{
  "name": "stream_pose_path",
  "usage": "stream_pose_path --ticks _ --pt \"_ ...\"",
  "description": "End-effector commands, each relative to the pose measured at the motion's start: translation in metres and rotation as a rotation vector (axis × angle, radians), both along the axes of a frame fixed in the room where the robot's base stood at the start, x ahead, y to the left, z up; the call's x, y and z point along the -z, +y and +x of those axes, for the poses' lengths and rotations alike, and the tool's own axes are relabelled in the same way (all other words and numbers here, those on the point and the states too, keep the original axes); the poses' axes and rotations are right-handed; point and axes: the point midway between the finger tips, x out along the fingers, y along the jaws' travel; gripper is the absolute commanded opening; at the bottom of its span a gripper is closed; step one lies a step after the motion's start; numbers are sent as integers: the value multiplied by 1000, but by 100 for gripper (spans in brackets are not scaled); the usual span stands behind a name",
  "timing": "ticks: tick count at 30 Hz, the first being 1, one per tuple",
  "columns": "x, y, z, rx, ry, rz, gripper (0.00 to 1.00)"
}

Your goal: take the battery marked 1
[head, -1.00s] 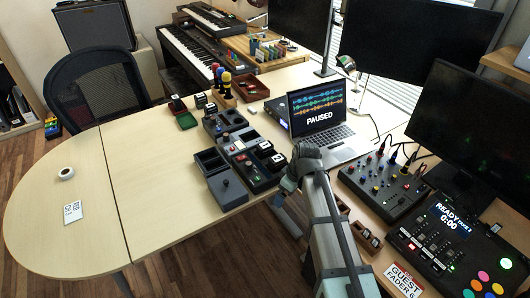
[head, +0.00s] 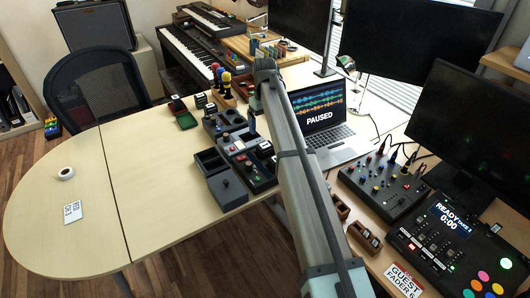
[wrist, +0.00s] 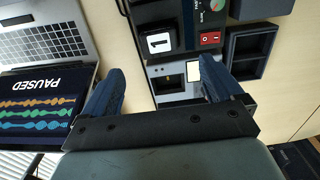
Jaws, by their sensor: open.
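The battery marked 1 (wrist: 159,42) is a black block with a white label. In the wrist view it sits at upper middle in a dark holder, beside a red switch (wrist: 210,38). My gripper (wrist: 160,66) is open and empty. The battery lies just beyond its fingertips, roughly in line with the gap and apart from them. Between the fingers is a grey unit with a small pale panel (wrist: 193,72). In the head view my arm hides part of the gripper. A white-topped block (head: 265,146) shows beside my arm there; its marking is too small to read.
The open laptop (head: 318,113), reading PAUSED, stands close by my gripper. An empty dark two-part tray (wrist: 249,52) is right of the switch. More labelled blocks (head: 201,100) stand farther back. The left of the table (head: 140,165) is mostly clear.

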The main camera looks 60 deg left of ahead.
Motion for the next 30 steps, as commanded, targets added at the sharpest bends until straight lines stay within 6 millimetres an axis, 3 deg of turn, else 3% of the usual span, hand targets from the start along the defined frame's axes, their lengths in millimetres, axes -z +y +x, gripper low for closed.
stream_pose_path --ticks 9,17,30 --pt "52 -1 0 -1 1 0 94" --pt "66 -1 0 -1 1 0 94" --pt "112 -2 1 -2 1 1 94"
